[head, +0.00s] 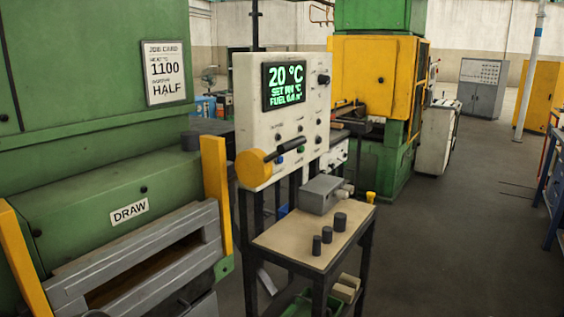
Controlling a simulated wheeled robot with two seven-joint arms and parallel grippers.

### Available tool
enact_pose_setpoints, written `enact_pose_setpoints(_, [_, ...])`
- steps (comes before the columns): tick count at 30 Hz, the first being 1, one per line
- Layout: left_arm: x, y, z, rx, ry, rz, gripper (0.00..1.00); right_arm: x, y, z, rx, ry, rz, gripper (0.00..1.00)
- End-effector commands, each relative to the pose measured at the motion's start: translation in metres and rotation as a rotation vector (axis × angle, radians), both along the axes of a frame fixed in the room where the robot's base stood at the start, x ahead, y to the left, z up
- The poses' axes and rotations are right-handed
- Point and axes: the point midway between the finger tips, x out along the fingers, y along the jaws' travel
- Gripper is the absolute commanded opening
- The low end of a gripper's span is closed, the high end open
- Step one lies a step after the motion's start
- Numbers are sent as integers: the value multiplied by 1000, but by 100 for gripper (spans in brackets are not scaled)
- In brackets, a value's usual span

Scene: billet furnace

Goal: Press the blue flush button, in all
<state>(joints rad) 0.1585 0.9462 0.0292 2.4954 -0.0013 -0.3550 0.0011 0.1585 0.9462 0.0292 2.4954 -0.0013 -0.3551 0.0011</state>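The white control panel (246,105) stands upright at the middle of the head view. Its screen (284,86) shows 20 °C in green, with a set line and a fuel line below. A small blue button (279,160) appears low on the panel, just under the black lever handle (291,146) of the yellow round lever hub (253,168). A green button (301,149) sits to its right. The small lettering at the buttons is too small to read. Neither of my grippers is in view.
A small table (285,243) with dark cylinders (327,234) and a grey box (319,194) stands in front of the panel. The green furnace (90,190) with yellow posts (217,190) is at the left. Open floor (450,250) lies to the right.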

Motion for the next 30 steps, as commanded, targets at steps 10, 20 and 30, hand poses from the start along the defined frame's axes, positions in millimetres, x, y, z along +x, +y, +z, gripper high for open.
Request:
enact_pose_setpoints(10, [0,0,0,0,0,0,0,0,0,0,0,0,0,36])
enact_pose_setpoints(20, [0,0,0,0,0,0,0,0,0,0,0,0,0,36])
enact_pose_setpoints(30, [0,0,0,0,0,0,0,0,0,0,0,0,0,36])
